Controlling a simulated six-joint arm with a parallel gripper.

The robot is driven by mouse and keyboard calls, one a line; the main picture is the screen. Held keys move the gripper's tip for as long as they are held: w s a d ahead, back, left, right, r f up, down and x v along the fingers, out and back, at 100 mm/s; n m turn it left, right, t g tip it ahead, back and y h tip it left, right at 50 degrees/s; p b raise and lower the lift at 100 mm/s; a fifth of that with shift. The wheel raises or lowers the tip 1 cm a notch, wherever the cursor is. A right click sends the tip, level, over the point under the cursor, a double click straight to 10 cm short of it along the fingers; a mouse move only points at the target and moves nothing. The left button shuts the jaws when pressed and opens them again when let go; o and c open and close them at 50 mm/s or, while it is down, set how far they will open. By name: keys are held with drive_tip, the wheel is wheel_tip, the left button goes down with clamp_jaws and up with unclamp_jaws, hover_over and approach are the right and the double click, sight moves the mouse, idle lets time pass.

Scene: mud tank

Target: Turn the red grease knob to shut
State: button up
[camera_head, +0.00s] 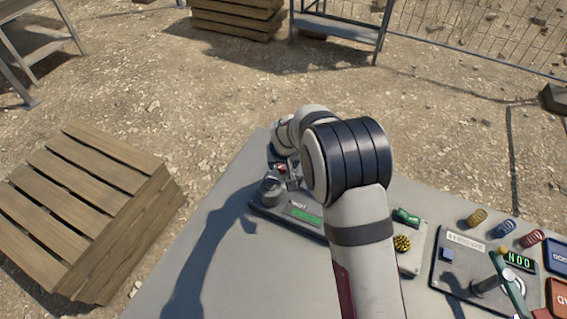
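A small red part (281,168), which may be the red grease knob, shows at the far left end of a grey panel (262,208) on the table. It is tiny and partly covered, so its turn position cannot be read. My arm reaches over the panel from the front, and its wrist bends down at the red part. My gripper (291,178) is at or just beside the red part, mostly hidden by my own wrist. Whether its fingers touch the red part, or are open or shut, cannot be told. A round grey metal fitting (270,190) stands just in front.
The grey table (222,270) is bare at left. A green part (407,216) and yellow knob (402,243) lie right of my arm. Further right are coil springs (504,228), a lever panel (456,262) and blue and red bins (560,297). A wooden pallet stack (85,205) stands left.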

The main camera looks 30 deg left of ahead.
clamp_jaws()
drive_tip(key=n, duration=0.2)
drive_tip(key=n+g+y, duration=0.1)
drive_tip(key=n, duration=0.1)
drive_tip(key=n+g, duration=0.1)
drive_tip(key=n, duration=0.1)
drive_tip(key=shift+w+d+y, duration=0.2)
drive_tip(key=shift+d+y, duration=0.05)
drive_tip(key=shift+y, duration=0.15)
drive_tip(key=n+g, duration=0.1)
drive_tip(key=n, duration=0.2)
drive_tip(key=n+g, duration=0.1)
drive_tip(key=n, duration=0.1)
drive_tip(key=shift+w+d+n, duration=0.1)
drive_tip(key=shift+w+n, duration=0.05)
drive_tip(key=shift+n, duration=0.25)
idle(0.4)
drive_tip(key=shift+o, duration=1.1)
unclamp_jaws()
